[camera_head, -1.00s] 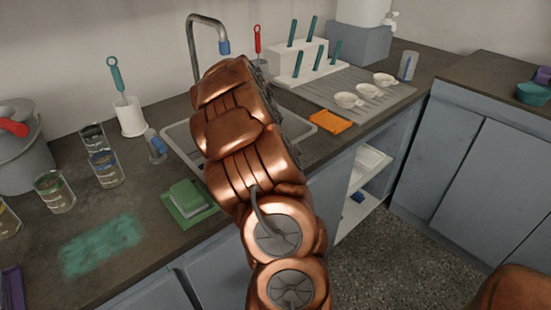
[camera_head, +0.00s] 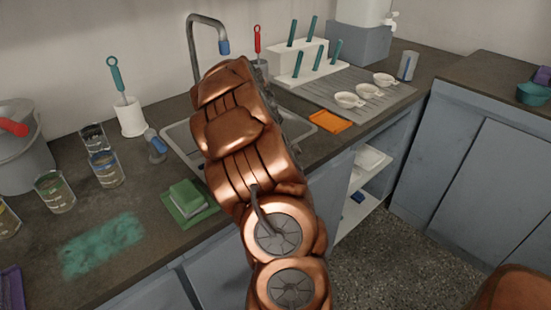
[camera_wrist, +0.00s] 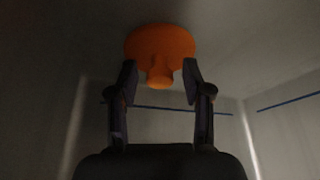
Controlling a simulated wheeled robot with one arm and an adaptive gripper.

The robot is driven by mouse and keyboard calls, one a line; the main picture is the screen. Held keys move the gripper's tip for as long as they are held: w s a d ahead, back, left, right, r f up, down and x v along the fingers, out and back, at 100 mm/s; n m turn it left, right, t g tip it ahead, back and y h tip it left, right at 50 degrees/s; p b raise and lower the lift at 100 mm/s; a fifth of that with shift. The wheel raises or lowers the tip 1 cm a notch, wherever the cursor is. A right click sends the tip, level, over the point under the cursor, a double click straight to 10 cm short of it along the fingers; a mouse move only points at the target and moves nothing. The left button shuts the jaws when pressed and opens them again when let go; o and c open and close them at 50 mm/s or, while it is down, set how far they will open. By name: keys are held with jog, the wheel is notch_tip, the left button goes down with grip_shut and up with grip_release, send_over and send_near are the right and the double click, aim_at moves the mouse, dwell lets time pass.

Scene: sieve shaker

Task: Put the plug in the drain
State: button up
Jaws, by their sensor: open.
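The orange plug (camera_wrist: 160,42) shows in the wrist view as a wide round disc with a short knob pointing toward my gripper. My gripper (camera_wrist: 159,72) is open, with one fingertip on each side of the knob and a small gap on both sides. The plug appears to rest against the sink floor. No drain hole shows; I cannot tell whether it is under the plug. In the head view my arm reaches down into the sink (camera_head: 178,138) and hides most of the basin, the plug and my gripper.
The faucet (camera_head: 207,22) stands behind my arm. A green sponge (camera_head: 187,196) on a green cloth lies at the sink's front left. Glass beakers (camera_head: 106,169) stand at the left. An orange cloth (camera_head: 331,121) and a grey drying mat (camera_head: 372,108) lie to the right.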

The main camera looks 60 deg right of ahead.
jog(key=v, duration=1.2)
jog(key=shift+p, duration=0.35)
jog(key=shift+d+r, duration=0.1)
